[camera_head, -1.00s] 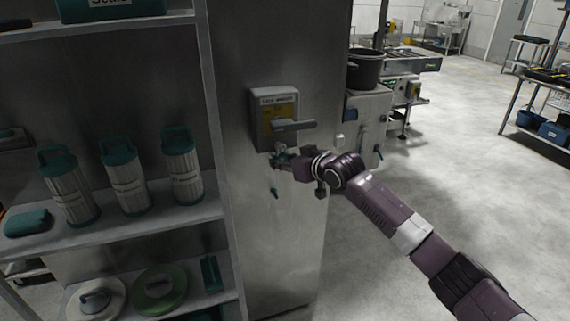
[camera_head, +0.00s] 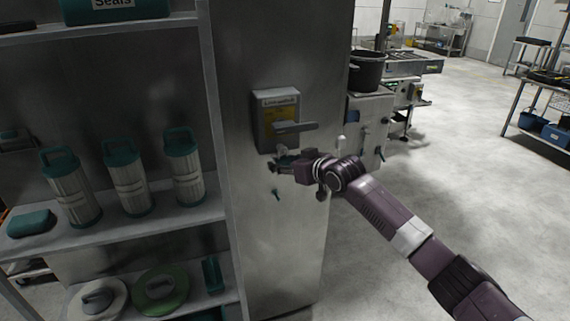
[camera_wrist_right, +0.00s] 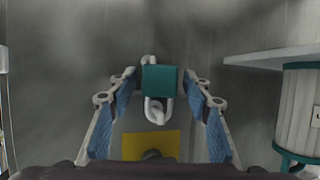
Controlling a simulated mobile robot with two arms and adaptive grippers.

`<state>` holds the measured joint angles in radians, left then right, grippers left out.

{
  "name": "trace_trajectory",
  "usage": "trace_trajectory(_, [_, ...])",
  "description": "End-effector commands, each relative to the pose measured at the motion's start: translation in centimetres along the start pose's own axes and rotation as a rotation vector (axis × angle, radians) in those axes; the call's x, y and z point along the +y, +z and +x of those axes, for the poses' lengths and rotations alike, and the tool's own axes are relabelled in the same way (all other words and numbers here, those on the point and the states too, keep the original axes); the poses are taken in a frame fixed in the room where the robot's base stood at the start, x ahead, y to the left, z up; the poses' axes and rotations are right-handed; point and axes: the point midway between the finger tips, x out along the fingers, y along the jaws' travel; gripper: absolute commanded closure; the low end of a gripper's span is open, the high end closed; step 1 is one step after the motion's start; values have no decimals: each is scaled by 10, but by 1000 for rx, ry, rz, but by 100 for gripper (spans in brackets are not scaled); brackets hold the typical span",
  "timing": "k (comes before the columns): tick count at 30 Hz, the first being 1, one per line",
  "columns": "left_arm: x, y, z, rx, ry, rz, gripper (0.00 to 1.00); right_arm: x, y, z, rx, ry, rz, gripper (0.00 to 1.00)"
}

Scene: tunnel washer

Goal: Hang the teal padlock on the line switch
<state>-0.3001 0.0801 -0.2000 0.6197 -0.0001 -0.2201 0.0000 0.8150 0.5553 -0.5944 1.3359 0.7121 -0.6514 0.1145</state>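The line switch (camera_head: 277,119) is a grey box with a yellow face and a grey handle, mounted on a metal cabinet. My right gripper (camera_head: 279,165) is just below it. In the right wrist view the teal padlock (camera_wrist_right: 159,79) lies between the fingertips of my right gripper (camera_wrist_right: 160,78), with a visible gap on both sides. Its metal shackle points toward the switch's yellow plate (camera_wrist_right: 150,146). I cannot tell whether the shackle is through the switch. In the head view the padlock is mostly hidden by the gripper. My left gripper is not in view.
A shelf (camera_head: 180,222) with several teal-capped filter cylinders (camera_head: 130,190) stands left of the cabinet (camera_head: 285,245). A dark pot (camera_head: 367,72) stands behind right.

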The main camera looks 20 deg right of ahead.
Motion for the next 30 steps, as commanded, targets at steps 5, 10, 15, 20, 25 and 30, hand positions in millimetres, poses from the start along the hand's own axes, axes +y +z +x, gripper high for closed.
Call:
trace_trajectory(5, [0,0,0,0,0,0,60,0,0,0,0,0,0,48])
trace_trajectory(10, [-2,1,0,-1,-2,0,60,0,1,-1,-2,1,0,48])
trace_trajectory(15, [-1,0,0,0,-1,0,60,1,1,-11,-2,0,0,48])
trace_trajectory(20, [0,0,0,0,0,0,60,0,1,-33,-1,1,-3,48])
trace_trajectory(25, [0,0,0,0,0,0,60,0,1,-60,-1,1,-4,48])
trace_trajectory(30, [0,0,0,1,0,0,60,1,1,-88,-2,1,-2,48])
